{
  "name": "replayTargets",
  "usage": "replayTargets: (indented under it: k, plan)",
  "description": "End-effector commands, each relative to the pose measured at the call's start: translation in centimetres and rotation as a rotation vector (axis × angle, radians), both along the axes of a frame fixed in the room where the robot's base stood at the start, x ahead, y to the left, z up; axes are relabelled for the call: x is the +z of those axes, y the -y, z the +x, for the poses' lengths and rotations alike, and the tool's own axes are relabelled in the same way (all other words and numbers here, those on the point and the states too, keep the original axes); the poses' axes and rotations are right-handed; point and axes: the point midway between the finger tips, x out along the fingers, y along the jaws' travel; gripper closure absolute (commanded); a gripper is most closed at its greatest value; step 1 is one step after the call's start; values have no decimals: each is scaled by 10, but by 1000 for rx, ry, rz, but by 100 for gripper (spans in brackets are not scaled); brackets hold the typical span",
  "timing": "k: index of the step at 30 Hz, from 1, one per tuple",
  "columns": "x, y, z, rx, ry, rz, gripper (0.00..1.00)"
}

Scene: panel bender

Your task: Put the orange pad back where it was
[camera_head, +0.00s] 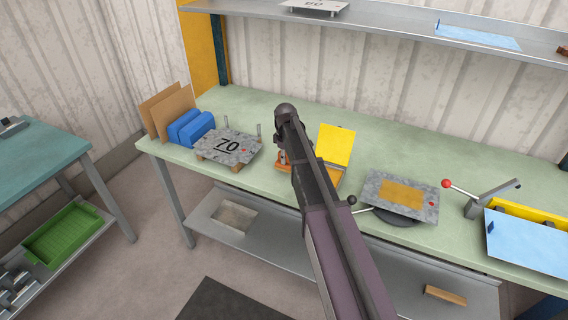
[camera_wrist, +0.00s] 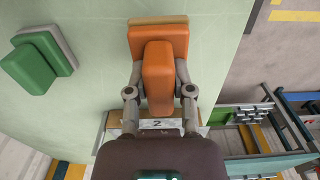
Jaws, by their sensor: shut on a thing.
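The orange pad (camera_wrist: 158,72) is in the wrist view, an orange grip block on a wider orange base with a tan edge. My gripper (camera_wrist: 160,66) is shut on its block, with one finger on each side. The pad is over the pale green bench top; I cannot tell whether it touches it. A plate marked 2 (camera_wrist: 157,124) shows partly below the pad, between the fingers. A green pad (camera_wrist: 40,60) on a grey base lies apart at the left. In the head view my arm hides most of the gripper; orange parts (camera_head: 282,157) show beside it.
On the bench (camera_head: 270,108) stand blue blocks (camera_head: 190,127), a grey plate marked 70 (camera_head: 228,146), a yellow panel (camera_head: 336,144) and a grey plate with a yellow patch (camera_head: 402,194). A red-knobbed lever (camera_head: 462,188) stands at right. A shelf (camera_head: 380,25) runs above.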

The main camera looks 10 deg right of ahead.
Motion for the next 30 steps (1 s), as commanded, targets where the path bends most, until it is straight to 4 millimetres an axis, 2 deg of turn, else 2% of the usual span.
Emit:
replayTargets:
  k: [8,13,22,30]
  plan:
    - [0,-1,2,1,0,0,100]
    - [-2,-6,16,2,0,0,100]
    - [-30,-6,12,2,0,0,100]
    - [-37,-6,12,2,0,0,100]
